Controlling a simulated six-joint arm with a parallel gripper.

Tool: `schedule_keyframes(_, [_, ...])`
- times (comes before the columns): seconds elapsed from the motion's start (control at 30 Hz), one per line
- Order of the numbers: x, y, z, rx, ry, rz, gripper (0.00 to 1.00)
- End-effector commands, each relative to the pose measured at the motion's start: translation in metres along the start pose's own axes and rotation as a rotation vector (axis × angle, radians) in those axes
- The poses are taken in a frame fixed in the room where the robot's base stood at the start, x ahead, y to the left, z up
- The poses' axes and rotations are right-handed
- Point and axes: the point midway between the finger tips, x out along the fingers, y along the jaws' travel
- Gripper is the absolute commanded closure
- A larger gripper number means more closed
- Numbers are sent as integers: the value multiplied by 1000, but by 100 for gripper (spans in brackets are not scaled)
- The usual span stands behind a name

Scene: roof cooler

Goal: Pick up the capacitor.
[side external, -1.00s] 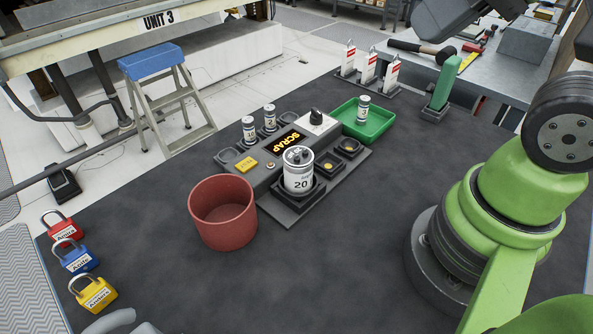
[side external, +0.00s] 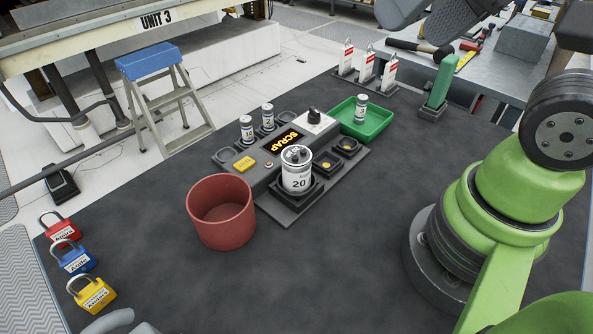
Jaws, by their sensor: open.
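The capacitor appears to be the large white can (side external: 296,172) marked 20, with terminals on its grey top. It stands upright in a dark square holder (side external: 306,195) at the front of the grey station, in the side external view. My gripper (side external: 430,18) shows only in part as dark pieces cut off by the top edge, right of centre. It is open, with nothing seen in it, and well apart from the can, up and to the right in the picture.
A red bin (side external: 221,213) stands left of the can. Two small cans (side external: 257,124) stand behind the SCRAP sign (side external: 286,140); another stands in the green tray (side external: 375,126). Several padlocks lie at left. The front of the dark mat (side external: 310,275) is clear.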

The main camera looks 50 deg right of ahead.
Motion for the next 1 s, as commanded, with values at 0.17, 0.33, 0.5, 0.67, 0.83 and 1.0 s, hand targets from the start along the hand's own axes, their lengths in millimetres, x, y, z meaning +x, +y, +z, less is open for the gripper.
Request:
schedule_keyframes(0.17, [34, -7, -21, -66, -146, 71, 18])
schedule_keyframes(0.33, [85, -14, -34, -152, -297, 146, 18])
schedule_keyframes(0.5, [140, -16, -33, -242, -432, 212, 18])
schedule_keyframes(0.67, [176, -15, -24, -300, -515, 252, 18])
schedule_keyframes(0.83, [194, -12, -18, -326, -549, 268, 18])
schedule_keyframes(1.0, [215, -4, -5, -326, -554, 270, 18])
